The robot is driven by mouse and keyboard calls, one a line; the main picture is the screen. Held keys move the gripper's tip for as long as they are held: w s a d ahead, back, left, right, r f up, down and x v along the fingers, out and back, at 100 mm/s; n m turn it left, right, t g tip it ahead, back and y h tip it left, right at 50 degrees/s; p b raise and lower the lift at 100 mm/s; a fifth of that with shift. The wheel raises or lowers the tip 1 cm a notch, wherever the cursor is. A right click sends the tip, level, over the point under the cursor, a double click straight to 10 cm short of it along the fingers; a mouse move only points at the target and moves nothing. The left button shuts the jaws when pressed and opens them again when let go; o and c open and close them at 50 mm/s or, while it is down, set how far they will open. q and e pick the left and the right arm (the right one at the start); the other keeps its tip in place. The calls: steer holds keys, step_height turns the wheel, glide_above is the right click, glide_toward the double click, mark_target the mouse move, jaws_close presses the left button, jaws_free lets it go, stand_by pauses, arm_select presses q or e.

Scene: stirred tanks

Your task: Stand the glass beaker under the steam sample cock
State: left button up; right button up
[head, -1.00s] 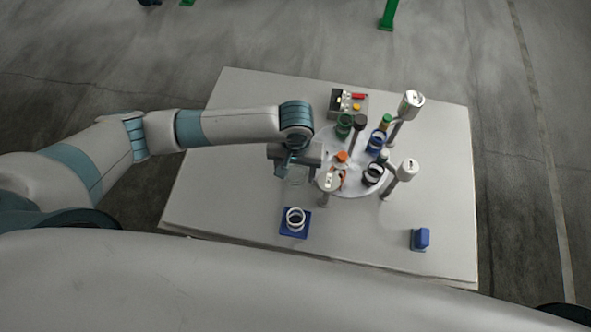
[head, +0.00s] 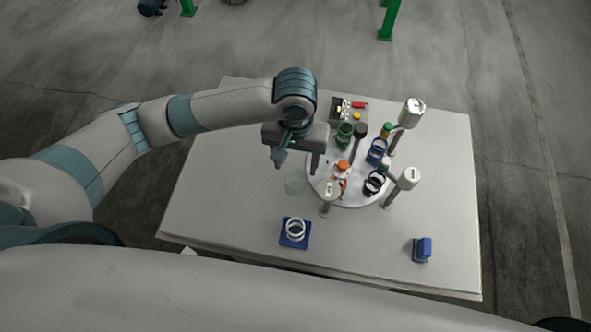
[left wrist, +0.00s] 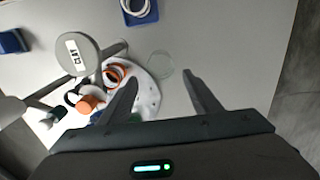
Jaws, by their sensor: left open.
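The clear glass beaker (head: 295,184) stands on the white table, left of the round white plate (head: 349,201). It is faint; it also shows in the left wrist view (left wrist: 160,64). My left gripper (head: 297,163) is open and empty above and behind the beaker, its fingers apart from it. In the left wrist view both fingers (left wrist: 160,82) are spread. White-headed posts stand around the plate: a near one (head: 330,188), a right one (head: 410,178) and a back one (head: 412,112). The near one reads CLAY in the left wrist view (left wrist: 78,55). I cannot tell which is the steam sample cock.
Several coloured-topped vessels, such as the orange-capped one (head: 342,167), crowd the plate. A control box (head: 345,112) is behind. A blue mat (head: 283,240) with white rings lies at the front; a blue block (head: 423,249) is at front right. The table's left side is clear.

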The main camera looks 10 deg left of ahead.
arm_select(q)
steer(key=shift+r, duration=0.95)
steer(key=shift+o, duration=0.4)
